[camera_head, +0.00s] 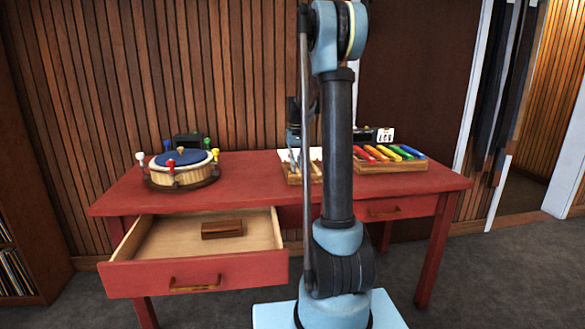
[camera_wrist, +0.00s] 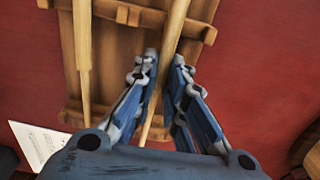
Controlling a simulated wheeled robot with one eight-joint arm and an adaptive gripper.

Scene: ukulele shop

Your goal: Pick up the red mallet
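My gripper (camera_wrist: 165,62) is open in the wrist view, its two fingers apart on either side of a pale wooden stick (camera_wrist: 175,28). A second stick (camera_wrist: 83,45) lies to the left. Both lie over a wooden rack (camera_wrist: 110,70) on the red table. In the head view the rack (camera_head: 294,178) stands mid-table, partly behind my arm, with my gripper hidden or unclear there. No red mallet head is clearly seen.
A drum (camera_head: 182,178) with coloured pegs stands at the left of the red table (camera_head: 250,190). A xylophone with coloured bars (camera_head: 390,163) is at the right. An open drawer (camera_head: 155,243) holds a brown block (camera_head: 222,229). A white card (camera_wrist: 38,142) lies beside the rack.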

